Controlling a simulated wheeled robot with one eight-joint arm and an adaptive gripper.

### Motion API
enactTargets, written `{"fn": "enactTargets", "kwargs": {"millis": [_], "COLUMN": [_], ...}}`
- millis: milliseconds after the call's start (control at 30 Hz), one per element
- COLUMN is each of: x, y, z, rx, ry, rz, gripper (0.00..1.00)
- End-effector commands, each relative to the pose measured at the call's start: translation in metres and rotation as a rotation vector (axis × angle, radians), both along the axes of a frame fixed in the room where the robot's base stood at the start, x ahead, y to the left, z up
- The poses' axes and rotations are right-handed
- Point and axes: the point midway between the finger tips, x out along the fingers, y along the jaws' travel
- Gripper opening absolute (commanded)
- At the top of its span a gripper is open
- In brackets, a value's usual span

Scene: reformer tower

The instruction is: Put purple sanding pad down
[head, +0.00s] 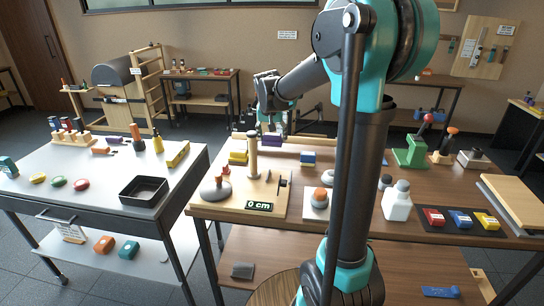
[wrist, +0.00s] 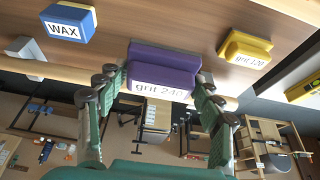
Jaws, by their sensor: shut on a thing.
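The purple sanding pad (wrist: 163,66), labelled "grit 240", is between the two fingers of my gripper (wrist: 156,84) in the wrist view. The fingers are shut on its sides. In the head view the pad (head: 271,139) shows small at the far edge of the brown workbench (head: 420,222), below my gripper (head: 272,125). Behind it in the wrist view is a wooden strip along the bench edge. I cannot tell whether the pad touches the bench or hangs just above it.
A yellow "grit 120" pad (wrist: 244,50) and a blue "WAX" block (wrist: 68,22) sit on either side of the purple pad. A wooden post (head: 253,155) on a "0 cm" board stands nearer. A grey table (head: 95,170) with a black tray stands left.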

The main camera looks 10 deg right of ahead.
Motion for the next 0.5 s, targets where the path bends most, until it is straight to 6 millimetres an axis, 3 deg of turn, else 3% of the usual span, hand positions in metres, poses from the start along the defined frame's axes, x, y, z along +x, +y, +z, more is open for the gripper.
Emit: {"fn": "enactTargets", "kwargs": {"millis": [133,500], "x": [0.000,0.001], "y": [0.000,0.000], "z": [-0.031,-0.069], "rx": [0.000,0.000], "ry": [0.000,0.000], "rz": [0.000,0.000], "gripper": [0.39,0.39]}}
